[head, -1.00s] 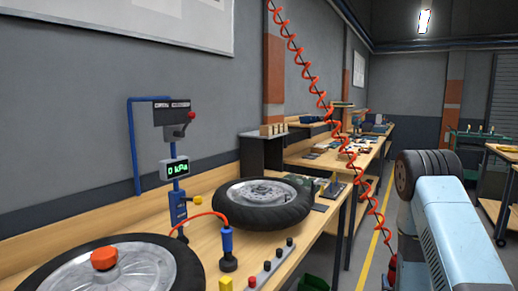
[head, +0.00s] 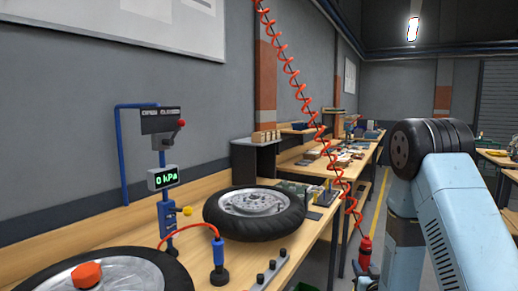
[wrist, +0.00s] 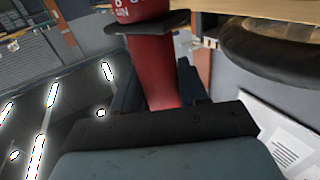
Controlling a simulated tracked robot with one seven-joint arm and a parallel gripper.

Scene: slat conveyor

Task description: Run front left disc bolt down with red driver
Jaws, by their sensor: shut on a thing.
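The red driver (head: 365,250) hangs on an orange coiled hose at the right of the head view, beside the bench. In the wrist view the red driver (wrist: 155,68) stands between the jaws, with white lettering and a dark collar near the top edge. My gripper (wrist: 160,88) is shut on its red body. In the head view my arm hides most of the gripper. A wheel with a metal disc at its hub (head: 255,204) lies flat on the bench, left of the driver and apart from it. Its individual bolts are too small to tell apart.
A second wheel with an orange-red cap (head: 88,275) lies at the near left. A wooden bench runs to the back.

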